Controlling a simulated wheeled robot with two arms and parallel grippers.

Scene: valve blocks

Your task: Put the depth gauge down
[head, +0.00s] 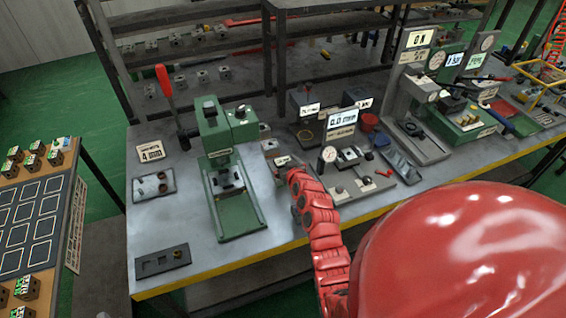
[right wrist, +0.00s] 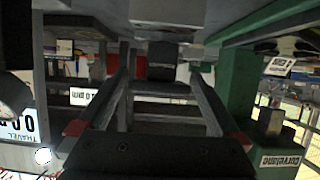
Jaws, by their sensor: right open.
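A round white dial gauge (head: 328,155) stands on the small grey station below the 0.0 mm display (head: 343,122); I cannot tell for certain whether it is the depth gauge. My right arm reaches in from the lower right, its red wrist end (head: 297,182) just left of this station and right of the green press (head: 222,150). My right gripper (right wrist: 160,82) is open in the right wrist view, its two dark fingers apart. Nothing clearly lies between them. Its fingertips are hard to make out in the head view. My left gripper is not in view.
The green press frame (right wrist: 238,80) is close on the right in the right wrist view. A dark tray (head: 153,185) and a slotted dark block (head: 162,261) lie on the table's left. A red cup (head: 369,122) stands behind the station. Bare tabletop shows around the slotted block.

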